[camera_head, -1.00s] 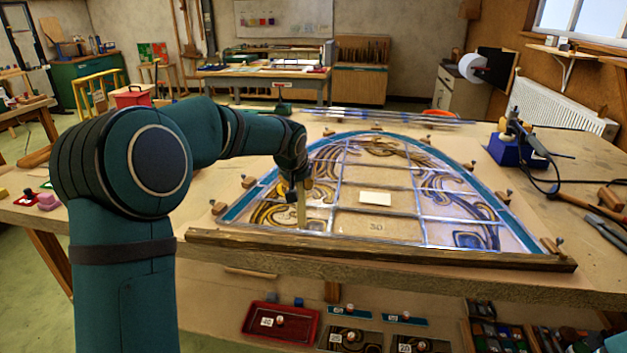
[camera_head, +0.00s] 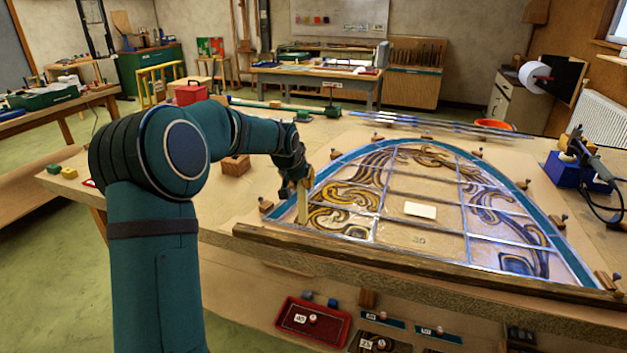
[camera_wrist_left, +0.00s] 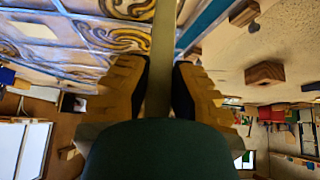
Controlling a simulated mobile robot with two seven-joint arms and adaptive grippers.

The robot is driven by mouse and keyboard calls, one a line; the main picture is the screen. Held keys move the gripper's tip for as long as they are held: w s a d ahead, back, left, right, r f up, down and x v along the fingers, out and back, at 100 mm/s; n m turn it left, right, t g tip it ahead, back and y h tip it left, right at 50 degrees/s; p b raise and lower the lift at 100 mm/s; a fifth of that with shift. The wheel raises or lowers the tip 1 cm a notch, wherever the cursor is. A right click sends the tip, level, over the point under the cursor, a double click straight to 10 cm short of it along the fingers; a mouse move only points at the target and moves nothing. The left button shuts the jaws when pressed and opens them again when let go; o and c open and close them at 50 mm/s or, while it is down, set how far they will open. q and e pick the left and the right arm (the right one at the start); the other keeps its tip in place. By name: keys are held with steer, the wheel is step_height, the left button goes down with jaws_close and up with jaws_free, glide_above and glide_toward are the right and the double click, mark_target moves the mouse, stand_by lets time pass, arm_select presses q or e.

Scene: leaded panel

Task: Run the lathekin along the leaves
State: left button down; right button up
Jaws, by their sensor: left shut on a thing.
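My left gripper (camera_head: 296,187) is shut on the lathekin (camera_head: 302,206), a flat pale wooden stick held roughly upright, tip down. It stands at the lower left of the arched leaded panel (camera_head: 420,239), close to the teal border strip (camera_head: 325,176). I cannot tell whether its tip touches the lead. In the left wrist view the lathekin (camera_wrist_left: 163,55) runs between the two yellowish fingers (camera_wrist_left: 162,88), with swirled glass on one side and the teal strip on the other. The panel has grey lead leaves around gold and blue swirled glass. My right gripper is not in view.
A dark wooden batten (camera_head: 420,266) lies along the panel's near edge. Small wooden blocks with pins surround the arch. A white card (camera_head: 420,210) lies on the panel. A wooden block (camera_head: 236,165) is left of it. A soldering iron on a blue stand (camera_head: 583,172) is at right.

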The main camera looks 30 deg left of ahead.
arm_select(q)
steer(key=s+a, duration=0.1)
steer(key=a, duration=0.6)
steer(key=shift+s+f+p, duration=0.2)
steer(key=shift+s+p, duration=0.15)
steer(key=shift+f, duration=0.35)
stand_by(1.4)
steer(key=shift+d, duration=0.15)
steer(key=shift+w+d+b, duration=0.2)
steer(key=shift+d, duration=0.65)
steer(key=shift+w+d+b, duration=0.15)
steer(key=shift+w+d, duration=0.05)
steer(key=shift+d, duration=0.65)
steer(key=shift+w+d+b, duration=0.2)
steer(key=shift+d, duration=0.65)
steer(key=shift+d, duration=0.1)
steer(key=w+d+b, duration=0.3)
steer(key=d, duration=1.2)
steer(key=shift+w, duration=0.35)
stand_by(0.4)
